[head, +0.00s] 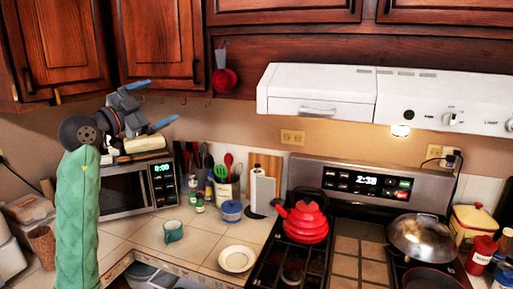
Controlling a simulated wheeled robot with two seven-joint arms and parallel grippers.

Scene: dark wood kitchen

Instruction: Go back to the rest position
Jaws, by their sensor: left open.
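My left gripper (163,101) is raised at the left of the head view, on my arm with the green sleeve. Its two blue-grey fingers are spread apart with nothing between them. It appears in front of the wall and wooden cabinets, above the microwave (126,191) in the picture. My right gripper is out of view.
A teal mug (173,231), a white plate (237,259) and a blue-lidded jar (231,210) stand on the tiled counter. A red kettle (306,222) and a domed pan (417,238) are on the stove. Wooden cabinets (160,40) hang above. An open drawer seems to show below the counter.

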